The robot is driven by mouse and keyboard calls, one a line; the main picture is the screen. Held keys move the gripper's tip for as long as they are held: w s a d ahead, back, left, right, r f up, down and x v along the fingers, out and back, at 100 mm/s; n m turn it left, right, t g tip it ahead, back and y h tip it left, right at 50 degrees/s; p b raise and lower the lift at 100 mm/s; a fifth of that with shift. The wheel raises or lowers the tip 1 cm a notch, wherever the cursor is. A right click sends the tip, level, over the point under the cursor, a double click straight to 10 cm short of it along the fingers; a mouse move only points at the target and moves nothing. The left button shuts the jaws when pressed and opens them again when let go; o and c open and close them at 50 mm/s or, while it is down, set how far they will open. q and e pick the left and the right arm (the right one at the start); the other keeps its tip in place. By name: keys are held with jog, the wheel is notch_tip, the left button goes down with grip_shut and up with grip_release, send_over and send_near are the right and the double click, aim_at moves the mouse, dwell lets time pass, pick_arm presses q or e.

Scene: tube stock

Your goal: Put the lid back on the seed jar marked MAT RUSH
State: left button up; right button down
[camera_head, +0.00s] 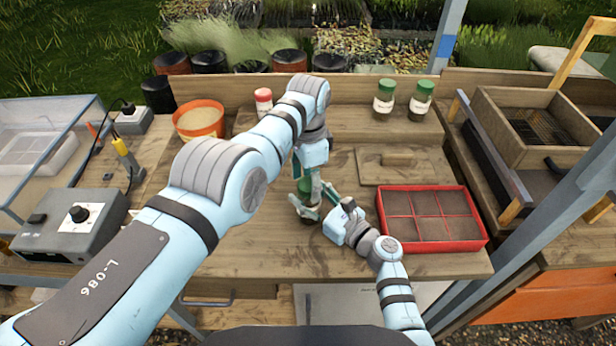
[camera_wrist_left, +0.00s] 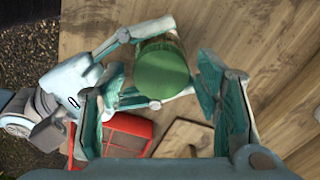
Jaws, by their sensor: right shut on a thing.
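A small jar (camera_head: 311,219) stands on the bench in the middle, mostly hidden by my grippers. A green lid (camera_wrist_left: 162,72) sits at its top in the left wrist view, and the lid also shows in the head view (camera_head: 304,186). I cannot see from above whether it is fully seated. My right gripper (camera_head: 309,208) is shut around the jar's body from the right, below the lid. My left gripper (camera_wrist_left: 160,84) points down over the jar, open, with a finger on each side of the lid and gaps between. The jar's label is not visible.
Two green-lidded jars (camera_head: 384,97) (camera_head: 421,99) and a red-lidded jar (camera_head: 263,101) stand at the back. A red divided tray (camera_head: 476,243) is right of my right gripper. A wooden board with a handle (camera_head: 370,172) lies behind it. An orange-rimmed pot (camera_head: 198,105) is back left.

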pick_arm(q)
jog(key=c, duration=1.2)
jog(key=m, duration=0.4)
jog(key=shift+m, duration=0.4)
jog(key=m, duration=0.6)
jog(key=o, duration=1.4)
jog(key=shift+r, duration=0.1)
pick_arm(e)
jog(key=c, duration=0.7)
grip_release()
pick_arm(q)
notch_tip(320, 180, up, 12)
